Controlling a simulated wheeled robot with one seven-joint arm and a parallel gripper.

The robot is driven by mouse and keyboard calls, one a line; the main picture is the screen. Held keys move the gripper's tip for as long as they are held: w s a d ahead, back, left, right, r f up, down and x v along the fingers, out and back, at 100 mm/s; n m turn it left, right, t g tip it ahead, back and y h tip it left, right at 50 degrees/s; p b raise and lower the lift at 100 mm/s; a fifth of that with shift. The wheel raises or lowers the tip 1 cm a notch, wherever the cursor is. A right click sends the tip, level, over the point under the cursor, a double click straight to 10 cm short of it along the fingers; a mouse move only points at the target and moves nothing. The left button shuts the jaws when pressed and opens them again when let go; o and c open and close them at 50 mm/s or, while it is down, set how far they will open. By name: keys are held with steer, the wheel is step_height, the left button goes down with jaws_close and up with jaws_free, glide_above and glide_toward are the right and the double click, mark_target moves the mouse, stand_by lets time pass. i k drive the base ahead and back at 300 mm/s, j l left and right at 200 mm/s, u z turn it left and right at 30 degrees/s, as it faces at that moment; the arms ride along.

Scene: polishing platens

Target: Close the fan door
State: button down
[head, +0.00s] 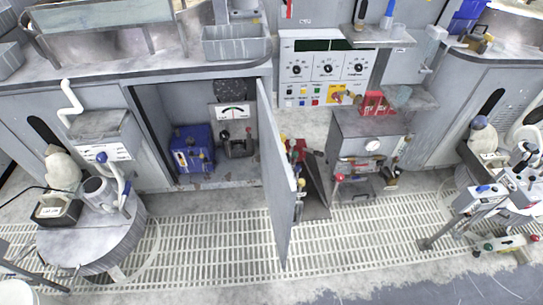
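A grey cabinet door (276,175), which looks like the fan door, stands wide open. It swings out from the right side of the cabinet opening toward me, seen nearly edge-on, above the floor grating. A dark round part, perhaps the fan (236,90), shows at the top of the open cabinet (152,125). Inside are also a blue box (193,148), a white gauge panel (232,113) and a dark device with a lever (237,145). My gripper is not in view.
The slatted floor grating (200,240) in front of the cabinet is mostly clear. A round grey pedestal (90,245) stands at left. A grey machine with a dial (370,146) stands right of the door, with a control panel (326,68) behind. More equipment (510,190) is at far right.

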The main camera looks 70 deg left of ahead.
mark_target(279, 185)
steer(key=k+u, duration=0.1)
steer(key=u, duration=1.2)
steer(key=i+l+u, duration=0.3)
steer(key=u, duration=0.15)
steer(key=i+l+u, duration=0.25)
steer(key=l+u, duration=0.25)
steer(key=j, duration=0.1)
